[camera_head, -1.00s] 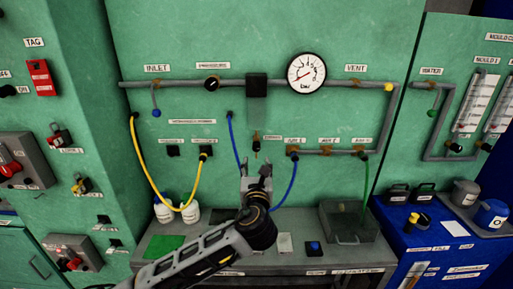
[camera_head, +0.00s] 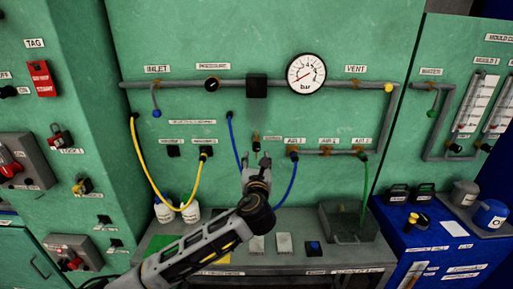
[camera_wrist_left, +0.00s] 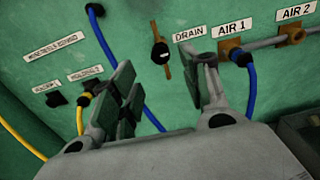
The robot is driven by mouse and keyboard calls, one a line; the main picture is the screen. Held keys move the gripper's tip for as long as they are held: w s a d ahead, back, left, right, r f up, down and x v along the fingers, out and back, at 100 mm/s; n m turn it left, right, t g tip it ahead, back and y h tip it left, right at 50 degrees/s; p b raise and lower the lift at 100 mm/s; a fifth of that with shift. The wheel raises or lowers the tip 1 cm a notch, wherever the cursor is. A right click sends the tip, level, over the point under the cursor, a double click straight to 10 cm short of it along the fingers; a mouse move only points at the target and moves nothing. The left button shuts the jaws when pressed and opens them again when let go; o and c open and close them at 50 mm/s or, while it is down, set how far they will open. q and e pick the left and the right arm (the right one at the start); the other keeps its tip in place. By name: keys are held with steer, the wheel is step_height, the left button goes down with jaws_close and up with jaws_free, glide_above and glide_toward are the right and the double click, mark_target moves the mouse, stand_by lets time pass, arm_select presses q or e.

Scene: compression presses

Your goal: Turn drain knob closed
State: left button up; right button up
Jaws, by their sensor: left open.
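The drain knob (camera_head: 256,142) is a small black knob on an upright brass fitting, below the black box on the pipe. It also shows in the left wrist view (camera_wrist_left: 160,53), left of the DRAIN label (camera_wrist_left: 188,34). My left gripper (camera_head: 256,162) is open and empty, just below the knob in the head view. In the left wrist view its fingers (camera_wrist_left: 168,85) stand apart, with the knob beyond and above the gap. The gripper appears not to touch the knob. My right gripper is not in view.
A blue hose (camera_wrist_left: 250,85) hangs from the AIR 1 port close to the right finger. Another blue hose (camera_wrist_left: 110,50) and a yellow hose (camera_head: 150,185) hang to the left. A round gauge (camera_head: 306,73) sits above. A grey bench (camera_head: 290,262) runs below the panel.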

mark_target(256, 148)
arm_select(q)
steer(key=shift+w+p, duration=0.55)
steer(key=shift+w, duration=4.4)
steer(key=shift+c, duration=0.5)
jaws_close()
